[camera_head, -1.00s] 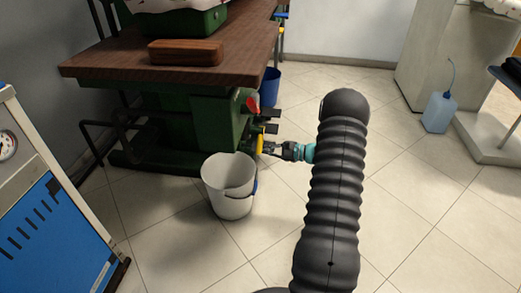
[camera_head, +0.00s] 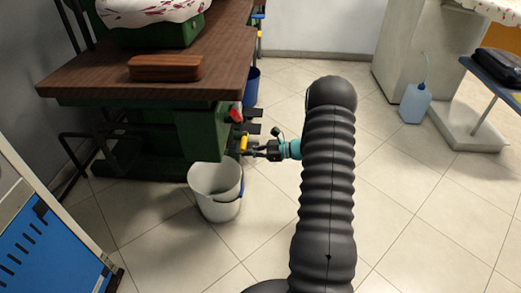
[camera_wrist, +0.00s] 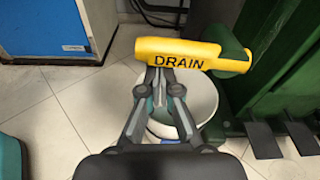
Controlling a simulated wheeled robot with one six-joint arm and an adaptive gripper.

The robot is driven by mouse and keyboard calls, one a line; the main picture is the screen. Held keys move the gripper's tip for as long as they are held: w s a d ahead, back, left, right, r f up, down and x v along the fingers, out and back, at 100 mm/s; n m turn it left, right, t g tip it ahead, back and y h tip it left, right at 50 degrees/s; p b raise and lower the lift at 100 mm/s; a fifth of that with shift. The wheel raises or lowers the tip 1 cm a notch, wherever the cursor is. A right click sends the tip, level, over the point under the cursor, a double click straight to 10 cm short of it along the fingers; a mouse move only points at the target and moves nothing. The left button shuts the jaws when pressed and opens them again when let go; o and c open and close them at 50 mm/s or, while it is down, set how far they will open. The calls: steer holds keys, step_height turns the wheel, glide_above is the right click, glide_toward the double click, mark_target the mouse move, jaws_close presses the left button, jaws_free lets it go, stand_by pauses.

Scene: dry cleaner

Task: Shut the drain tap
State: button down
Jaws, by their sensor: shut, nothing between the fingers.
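The drain tap's yellow lever (camera_wrist: 205,50), marked DRAIN, lies crosswise in the wrist view, its right end at a green fitting (camera_wrist: 231,50). In the head view the lever (camera_head: 243,143) shows small at the side of the green machine (camera_head: 205,135). My gripper (camera_wrist: 161,74) is shut and empty. Its fingertips are at the lower edge of the lever, left of the lettering's middle. I cannot tell whether they touch it. My arm comes in from the right in the head view, with the gripper (camera_head: 254,152) beside the lever.
A white bucket (camera_head: 214,180) stands on the floor below the tap. Dark pedals (camera_wrist: 281,140) stick out at the right in the wrist view. A blue cabinet (camera_head: 40,250) is at the left. The tiled floor is free to the right, with a blue bottle (camera_head: 414,104) farther back.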

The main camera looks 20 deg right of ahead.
mark_target(248, 139)
steer(key=shift+w+r, duration=0.1)
steer(key=shift+r, duration=2.25)
steer(key=shift+w+d+r, duration=0.15)
steer(key=shift+w+r, duration=0.05)
steer(key=shift+r, duration=0.25)
steer(key=f, duration=0.1)
steer(key=s+a+f+b, duration=0.1)
steer(key=s+a+f, duration=0.1)
steer(key=f, duration=0.1)
steer(key=shift+a+b, duration=0.25)
steer(key=shift+b, duration=0.1)
steer(key=v, duration=1)
steer(key=shift+w+d+f, duration=0.25)
steer(key=shift+w+d, duration=0.05)
steer(key=shift+d, duration=0.15)
